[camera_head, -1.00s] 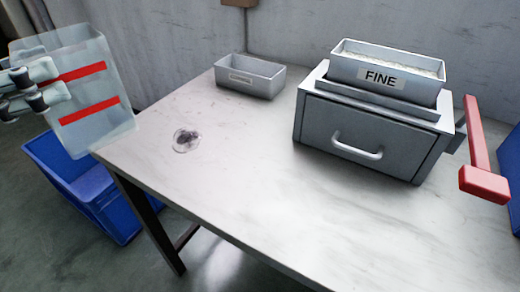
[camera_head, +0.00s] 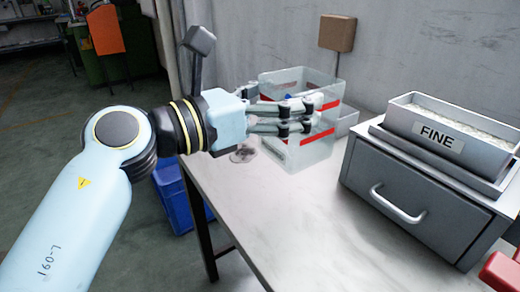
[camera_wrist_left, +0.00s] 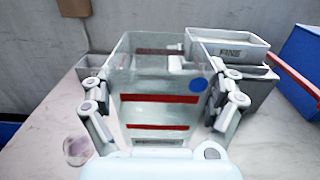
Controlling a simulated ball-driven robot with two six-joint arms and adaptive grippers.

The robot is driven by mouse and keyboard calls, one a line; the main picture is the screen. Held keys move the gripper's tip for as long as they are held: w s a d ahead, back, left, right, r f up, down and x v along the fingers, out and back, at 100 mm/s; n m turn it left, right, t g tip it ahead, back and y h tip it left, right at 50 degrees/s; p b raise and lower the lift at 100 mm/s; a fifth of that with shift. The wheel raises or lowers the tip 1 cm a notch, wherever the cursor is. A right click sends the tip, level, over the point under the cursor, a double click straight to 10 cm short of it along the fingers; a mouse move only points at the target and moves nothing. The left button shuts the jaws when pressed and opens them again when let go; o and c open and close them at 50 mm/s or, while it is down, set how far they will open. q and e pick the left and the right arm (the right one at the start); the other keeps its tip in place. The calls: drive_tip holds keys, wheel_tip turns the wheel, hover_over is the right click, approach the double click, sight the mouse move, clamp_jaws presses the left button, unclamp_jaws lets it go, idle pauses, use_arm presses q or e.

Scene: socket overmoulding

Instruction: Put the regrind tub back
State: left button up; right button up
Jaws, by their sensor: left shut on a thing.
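The regrind tub (camera_head: 318,152) is a clear, see-through box with two red stripes. My left gripper (camera_head: 315,115) is shut on it, with fingers on both sides. In the left wrist view the tub (camera_wrist_left: 155,112) stands upright between the fingers of my left gripper (camera_wrist_left: 160,108), and a blue round mark shows on it. The tub is over the left part of the table, in front of the small grey tray. I cannot tell whether its base touches the table. My right gripper is not in view.
A grey drawer unit (camera_head: 400,190) with a tray labelled FINE (camera_head: 470,128) stands on the right, a red handle (camera_head: 503,272) beside it. The small grey tray (camera_head: 347,122) is partly hidden behind the tub. A blue bin (camera_head: 178,203) is below the table's left edge. The table's front middle (camera_head: 290,220) is clear.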

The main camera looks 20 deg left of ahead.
use_arm(q)
drive_tip(key=w+a+f+b, duration=0.1)
drive_tip(key=w+a+f, duration=0.1)
drive_tip(key=a, duration=0.1)
drive_tip(key=w+a+f+b, duration=0.2)
drive_tip(key=w+a+f, duration=0.1)
drive_tip(key=shift+w+f, duration=0.25)
drive_tip(key=shift+w, duration=0.1)
drive_tip(key=f+b, duration=0.1)
drive_tip(key=f, duration=0.2)
drive_tip(key=w+a+f+b, duration=0.1)
drive_tip(key=shift+f+b, duration=0.35)
drive_tip(key=o, duration=1.4)
drive_tip(key=shift+o, duration=0.2)
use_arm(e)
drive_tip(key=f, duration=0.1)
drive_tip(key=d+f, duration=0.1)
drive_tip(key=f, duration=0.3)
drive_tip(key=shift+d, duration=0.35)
